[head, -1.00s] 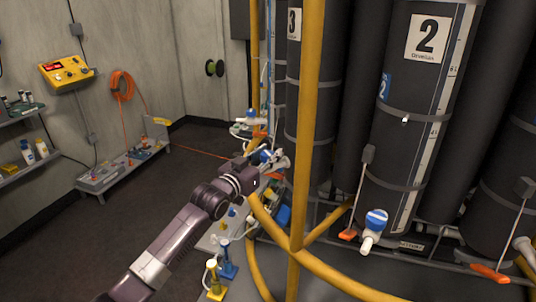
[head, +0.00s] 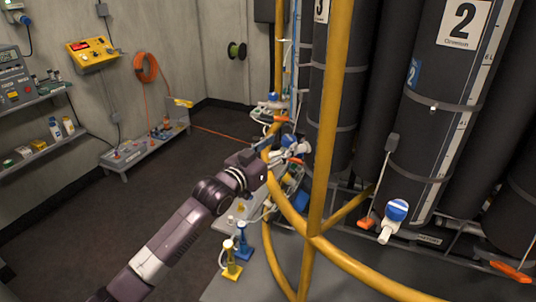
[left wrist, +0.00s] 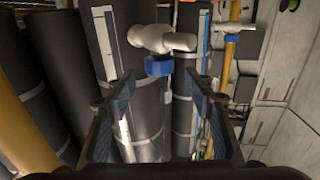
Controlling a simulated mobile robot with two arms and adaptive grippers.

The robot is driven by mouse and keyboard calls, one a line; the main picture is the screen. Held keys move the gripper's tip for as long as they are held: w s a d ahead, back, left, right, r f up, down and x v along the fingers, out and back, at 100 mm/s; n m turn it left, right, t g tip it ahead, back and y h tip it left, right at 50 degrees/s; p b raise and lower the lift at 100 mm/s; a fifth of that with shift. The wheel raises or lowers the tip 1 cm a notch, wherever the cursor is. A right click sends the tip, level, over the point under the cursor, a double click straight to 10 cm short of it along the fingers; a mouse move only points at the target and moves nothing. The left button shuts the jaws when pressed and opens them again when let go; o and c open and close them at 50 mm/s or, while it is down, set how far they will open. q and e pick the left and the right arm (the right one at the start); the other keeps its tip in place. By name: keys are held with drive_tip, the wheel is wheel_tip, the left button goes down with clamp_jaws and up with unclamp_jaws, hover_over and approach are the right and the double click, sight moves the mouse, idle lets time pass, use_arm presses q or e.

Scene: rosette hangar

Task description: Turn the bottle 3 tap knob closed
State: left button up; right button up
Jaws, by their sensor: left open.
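Bottle 3 (head: 322,70) is a tall dark cylinder, partly hidden by a yellow pipe in the head view. Its tap, a white body (left wrist: 160,38) with a blue knob (left wrist: 159,66), shows in the left wrist view. The knob (head: 289,140) is small in the head view, just beyond my left gripper (head: 278,153). My left gripper (left wrist: 160,78) is open, one finger on each side of the picture. The knob appears between the fingertips, with no visible contact; its depth is hard to judge. My right gripper is not in view.
A yellow pipe (head: 329,120) stands right of my left gripper, with branches below. Bottle 2 (head: 440,110) has its own white tap with a blue knob (head: 397,210). Small valves (head: 231,271) stand on the base below my arm. The floor (head: 120,215) at left is clear.

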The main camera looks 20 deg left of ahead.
use_arm(q)
drive_tip(key=v, duration=0.6)
drive_tip(key=shift+s, duration=0.2)
drive_tip(key=s+a+f+n+g+y, duration=0.1)
drive_tip(key=s+a+f+g, duration=0.1)
drive_tip(key=f, duration=1)
drive_tip(key=s+a+f+g+y, duration=0.2)
drive_tip(key=f, duration=1)
drive_tip(key=s+a+f+n+g+y, duration=0.1)
drive_tip(key=s+a+f+g, duration=0.15)
drive_tip(key=f, duration=1.05)
drive_tip(key=s+f+g, duration=0.1)
drive_tip(key=s+f, duration=0.7)
drive_tip(key=f, duration=0.2)
drive_tip(key=s+d+f+g, duration=0.2)
drive_tip(key=s+f, duration=0.6)
drive_tip(key=s, duration=0.6)
drive_tip(key=s+d+f+m+g, duration=0.1)
drive_tip(key=s+d+f+g, duration=0.2)
drive_tip(key=s+f, duration=0.5)
drive_tip(key=s+d+f+g, duration=0.3)
drive_tip(key=s+f, duration=0.5)
drive_tip(key=s, duration=1.4)
drive_tip(key=shift+d+f+m+g, duration=0.2)
drive_tip(key=shift+d+m+g, duration=0.1)
drive_tip(key=shift+g, duration=0.15)
